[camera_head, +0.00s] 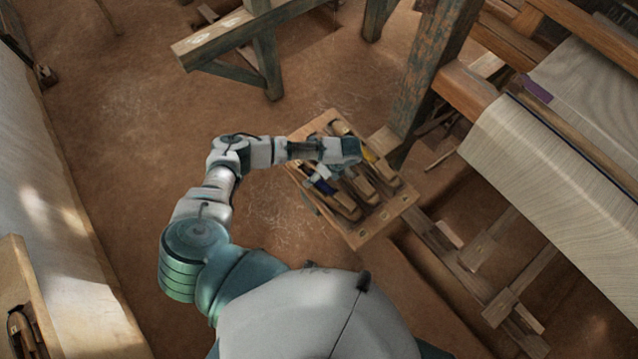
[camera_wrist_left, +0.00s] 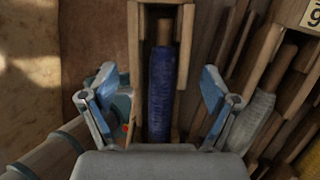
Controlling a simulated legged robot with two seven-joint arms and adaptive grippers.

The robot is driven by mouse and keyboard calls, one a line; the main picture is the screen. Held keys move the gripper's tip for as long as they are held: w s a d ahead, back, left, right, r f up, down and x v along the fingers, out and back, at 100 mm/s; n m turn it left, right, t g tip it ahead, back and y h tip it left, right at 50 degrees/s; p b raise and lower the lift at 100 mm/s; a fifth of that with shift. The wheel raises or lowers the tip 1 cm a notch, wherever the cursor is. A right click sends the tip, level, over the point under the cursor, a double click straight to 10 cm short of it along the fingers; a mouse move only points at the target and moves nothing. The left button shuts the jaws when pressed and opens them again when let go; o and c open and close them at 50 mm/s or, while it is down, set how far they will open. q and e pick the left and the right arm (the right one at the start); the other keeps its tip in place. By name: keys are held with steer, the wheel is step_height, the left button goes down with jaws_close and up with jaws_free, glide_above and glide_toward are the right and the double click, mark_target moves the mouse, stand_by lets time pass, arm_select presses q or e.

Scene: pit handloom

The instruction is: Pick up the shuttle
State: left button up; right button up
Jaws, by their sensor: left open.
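A wooden shuttle (camera_wrist_left: 148,30) with a dark blue wound bobbin (camera_wrist_left: 161,90) lies between the fingers of my left gripper (camera_wrist_left: 158,82) in the left wrist view. The fingers are spread apart, one on each side, with gaps to the shuttle. In the head view my left gripper (camera_head: 316,171) is over a wooden tray (camera_head: 385,223) of several shuttles. The blue bobbin (camera_head: 325,187) shows just below it, and the rest of that shuttle is partly hidden by the gripper. My right gripper is out of view.
Another shuttle with a pale grey bobbin (camera_wrist_left: 250,118) lies close to the right finger. A thick loom post (camera_head: 425,85) stands just beyond the tray. The loom's cloth (camera_head: 560,185) is at the right. Bare earth floor (camera_head: 110,130) is open at the left.

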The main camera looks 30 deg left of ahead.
arm_select(q)
steer(key=shift+a, duration=0.1)
steer(key=c, duration=1.4)
steer(key=shift+c, duration=0.3)
steer(key=shift+r, duration=0.15)
